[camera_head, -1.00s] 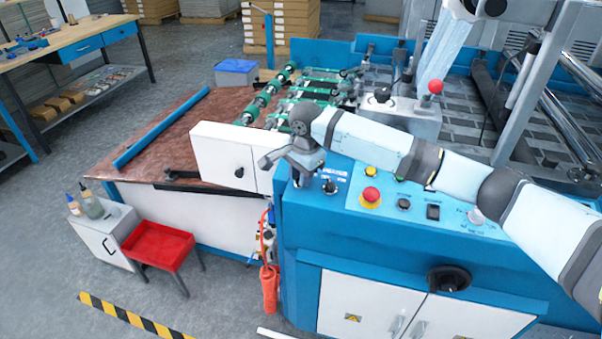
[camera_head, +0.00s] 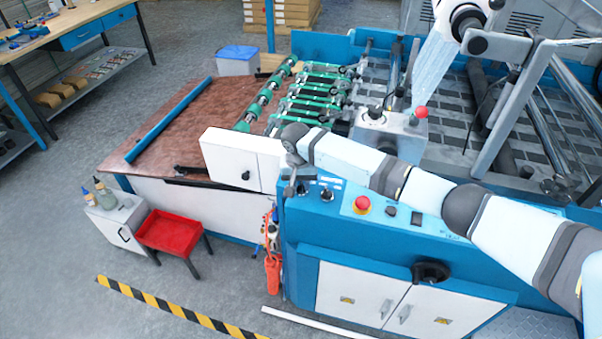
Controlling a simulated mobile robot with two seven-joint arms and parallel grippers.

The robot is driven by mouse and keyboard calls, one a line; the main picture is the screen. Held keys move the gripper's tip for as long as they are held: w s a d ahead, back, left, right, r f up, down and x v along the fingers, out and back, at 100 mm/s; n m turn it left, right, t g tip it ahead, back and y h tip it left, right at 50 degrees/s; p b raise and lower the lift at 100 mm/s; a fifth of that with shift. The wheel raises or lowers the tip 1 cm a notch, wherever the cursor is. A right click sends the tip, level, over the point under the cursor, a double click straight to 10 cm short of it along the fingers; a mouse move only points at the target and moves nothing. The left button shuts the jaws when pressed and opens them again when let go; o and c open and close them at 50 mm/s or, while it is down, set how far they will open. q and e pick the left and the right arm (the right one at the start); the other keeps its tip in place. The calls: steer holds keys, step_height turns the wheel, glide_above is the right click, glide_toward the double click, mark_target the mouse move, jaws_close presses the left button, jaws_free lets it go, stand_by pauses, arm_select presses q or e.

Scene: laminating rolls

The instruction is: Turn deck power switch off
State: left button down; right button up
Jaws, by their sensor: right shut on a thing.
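The blue control panel (camera_head: 400,222) is at the right of centre, with its switches along the sloped top. My right gripper (camera_head: 291,190) is at the panel's left end, pointing down, its fingers shut on a small switch there. The switch is mostly hidden by the fingers, and its label and setting cannot be read. A black knob (camera_head: 327,195) stands just right of the gripper, apart from it. My right arm reaches across above the panel from the right. My left gripper is not in view.
A red emergency button (camera_head: 362,203) on a yellow base and dark switches (camera_head: 391,211) sit further right on the panel. A white cabinet box (camera_head: 242,160) stands close left of the gripper.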

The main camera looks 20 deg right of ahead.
steer(key=shift+r+n+p, duration=0.1)
steer(key=shift+n+p, duration=0.45)
steer(key=shift+n, duration=0.15)
steer(key=shift+n+h+p, duration=0.3)
steer(key=shift+n+p, duration=0.25)
steer(key=shift+n, duration=0.25)
steer(key=shift+s+f, duration=0.15)
steer(key=shift+f, duration=0.05)
jaws_close()
steer(key=o, duration=0.6)
jaws_free()
steer(key=shift+o, duration=0.2)
step_height(320, 180, up, 14)
steer(key=a+b, duration=0.1)
steer(key=shift+a+f+b, duration=0.15)
steer(key=shift+a+b, duration=0.15)
steer(key=shift+b, duration=0.05)
